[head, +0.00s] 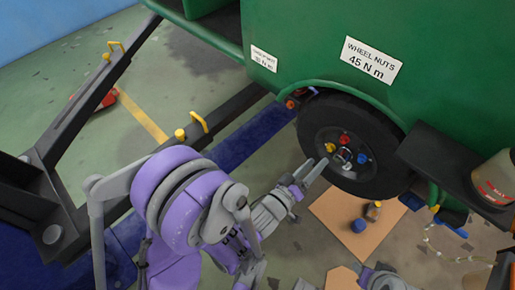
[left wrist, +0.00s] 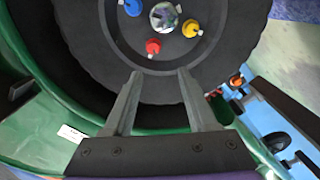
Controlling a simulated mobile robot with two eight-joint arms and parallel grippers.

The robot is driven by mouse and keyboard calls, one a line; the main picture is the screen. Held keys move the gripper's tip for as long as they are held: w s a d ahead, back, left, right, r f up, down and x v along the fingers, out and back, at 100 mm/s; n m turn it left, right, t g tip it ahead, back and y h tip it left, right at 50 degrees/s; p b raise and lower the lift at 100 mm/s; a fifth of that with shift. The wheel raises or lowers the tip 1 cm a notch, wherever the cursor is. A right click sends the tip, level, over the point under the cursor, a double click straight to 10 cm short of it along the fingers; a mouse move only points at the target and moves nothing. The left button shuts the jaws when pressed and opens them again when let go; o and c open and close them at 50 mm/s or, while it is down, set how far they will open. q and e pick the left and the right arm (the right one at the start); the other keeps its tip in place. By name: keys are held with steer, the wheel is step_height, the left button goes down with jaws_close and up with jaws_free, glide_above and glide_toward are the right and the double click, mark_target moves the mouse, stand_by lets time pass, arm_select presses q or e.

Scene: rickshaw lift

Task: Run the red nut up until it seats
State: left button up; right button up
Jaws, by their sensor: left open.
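The red nut (head: 344,139) is on the wheel (head: 379,183), with a yellow nut (head: 331,147) and a blue nut (head: 362,158) around the hub. In the left wrist view the red nut (left wrist: 153,46) sits beyond my fingertips, between them, with a pale stud end beside it. How far it is threaded on cannot be told. My left gripper (head: 317,168) is open and empty, just left of and below the nuts in the head view, its fingers pointing at the wheel. A grey part of my right arm shows at the bottom edge; its fingers cannot be made out.
A cardboard sheet (head: 335,221) on the floor holds a blue-topped item (head: 358,226) and a brown item (head: 373,210). The green body (head: 310,45) and fender overhang the wheel. A dark step (head: 445,160) juts out at right, with a jar (head: 494,178) on it.

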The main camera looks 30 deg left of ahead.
arm_select(q)
steer(key=s+a+r+m+g+y+p, duration=0.4)
steer(key=s+a+r+g+p, duration=0.4)
steer(key=s+a+r+p, duration=0.2)
steer(key=shift+s+a+r+y+p, duration=0.3)
steer(key=shift+a+r+y+p, duration=0.75)
steer(key=shift+r+p, duration=0.95)
arm_select(e)
step_height(320, 180, up, 16)
steer(key=shift+t, duration=0.3)
arm_select(q)
steer(key=shift+a+r+h, duration=0.1)
steer(key=shift+a+h, duration=0.1)
steer(key=shift+h, duration=0.05)
arm_select(e)
steer(key=shift+w+r, duration=0.1)
arm_select(q)
steer(key=shift+s+g, duration=0.1)
steer(key=shift+g, duration=0.2)
arm_select(e)
steer(key=shift+r, duration=0.1)
